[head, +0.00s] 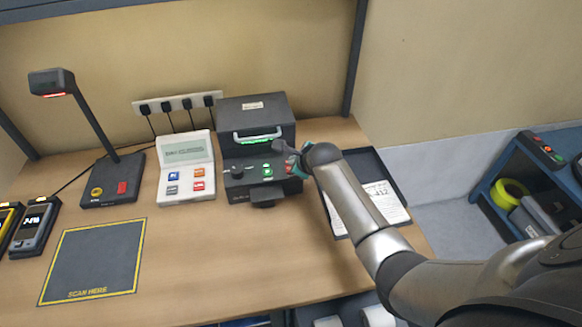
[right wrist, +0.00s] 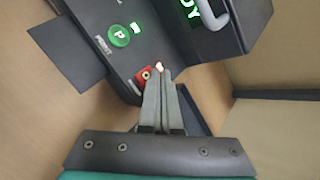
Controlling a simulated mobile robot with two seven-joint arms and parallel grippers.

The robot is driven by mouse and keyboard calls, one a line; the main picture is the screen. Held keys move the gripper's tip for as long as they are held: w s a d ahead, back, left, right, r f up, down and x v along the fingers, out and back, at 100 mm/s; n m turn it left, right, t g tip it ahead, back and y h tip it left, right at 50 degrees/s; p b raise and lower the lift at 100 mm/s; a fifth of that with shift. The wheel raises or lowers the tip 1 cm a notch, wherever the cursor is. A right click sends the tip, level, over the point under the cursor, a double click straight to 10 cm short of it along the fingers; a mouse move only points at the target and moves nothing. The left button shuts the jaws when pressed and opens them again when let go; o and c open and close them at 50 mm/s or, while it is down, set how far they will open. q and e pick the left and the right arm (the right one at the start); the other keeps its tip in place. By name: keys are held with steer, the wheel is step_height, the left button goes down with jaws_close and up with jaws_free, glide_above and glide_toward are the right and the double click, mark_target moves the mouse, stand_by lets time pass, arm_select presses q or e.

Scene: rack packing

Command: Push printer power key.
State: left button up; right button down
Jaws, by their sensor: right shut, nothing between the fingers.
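The printer (head: 256,118) is a dark box with a silver handle at the back of the table. Its front panel carries a black knob, a green key and small green lights. My right gripper (head: 289,158) is shut and empty at the panel's right end. In the right wrist view its fingertips (right wrist: 160,74) are right beside the red key, overlapping its edge; I cannot tell whether they touch it. A small light glows at the fingertips.
A white terminal (head: 186,165) with coloured keys stands left of the printer. A scanner stand (head: 112,180) and a dark scan mat (head: 92,262) are farther left. A black tray (head: 395,178) with papers lies right of the printer, partly behind my right arm.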

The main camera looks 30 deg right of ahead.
steer(key=shift+f, duration=0.1)
stand_by(0.5)
steer(key=shift+f, duration=0.4)
stand_by(0.3)
steer(key=shift+r+p, duration=0.55)
steer(key=shift+p, duration=0.25)
step_height(320, 180, up, 6)
steer(key=p, duration=0.7)
